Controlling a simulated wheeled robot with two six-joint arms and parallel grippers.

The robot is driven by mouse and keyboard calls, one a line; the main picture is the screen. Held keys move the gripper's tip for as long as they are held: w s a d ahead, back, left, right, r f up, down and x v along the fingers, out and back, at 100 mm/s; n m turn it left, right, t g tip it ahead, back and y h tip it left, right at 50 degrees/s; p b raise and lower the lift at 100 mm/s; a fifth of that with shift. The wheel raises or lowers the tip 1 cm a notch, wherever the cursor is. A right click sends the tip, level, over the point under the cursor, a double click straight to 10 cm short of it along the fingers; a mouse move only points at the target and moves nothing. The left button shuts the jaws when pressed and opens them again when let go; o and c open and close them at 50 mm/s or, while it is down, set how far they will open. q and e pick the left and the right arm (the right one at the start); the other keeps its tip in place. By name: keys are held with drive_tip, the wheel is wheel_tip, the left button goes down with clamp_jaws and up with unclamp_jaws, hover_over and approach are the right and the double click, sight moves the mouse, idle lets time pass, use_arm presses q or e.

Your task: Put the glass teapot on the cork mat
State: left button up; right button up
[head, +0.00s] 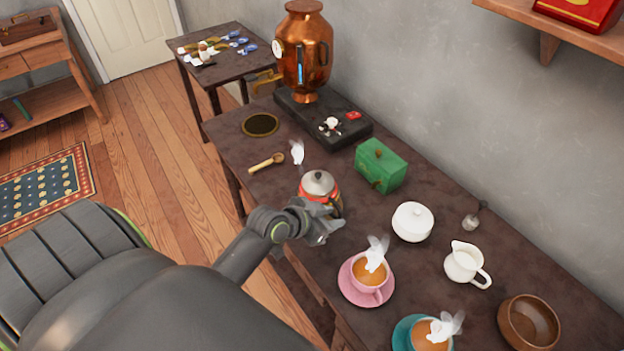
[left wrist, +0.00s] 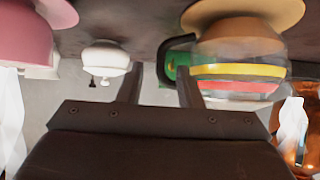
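My left gripper (left wrist: 160,88) is open and empty, close to the handle side; I cannot tell whether the handle lies between the fingers. My right gripper is not in view.
A green box (head: 381,165), a white sugar bowl (head: 413,222) and a pink cup (head: 368,271) stand around the teapot. A copper samovar (head: 303,50) stands on a black base behind the mat.

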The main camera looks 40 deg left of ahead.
use_arm(q)
drive_tip(key=v, duration=0.8)
drive_tip(key=shift+s, duration=0.1)
drive_tip(key=s+a+f+n+g+y, duration=0.1)
drive_tip(key=s+f+n+g+y, duration=0.15)
drive_tip(key=s, duration=0.65)
drive_tip(key=s+a+f+n+g+y, duration=0.1)
drive_tip(key=s+a+n+g+y, duration=0.2)
drive_tip(key=s, duration=0.5)
wheel_tip(320, 180, down, 25)
drive_tip(key=g, duration=0.3)
drive_tip(key=s+f, duration=1.5)
drive_tip(key=f, duration=0.1)
drive_tip(key=shift+s+d+m+g+h, duration=0.3)
drive_tip(key=shift+s+m+g+h, duration=0.05)
drive_tip(key=shift+m+g+h, duration=0.1)
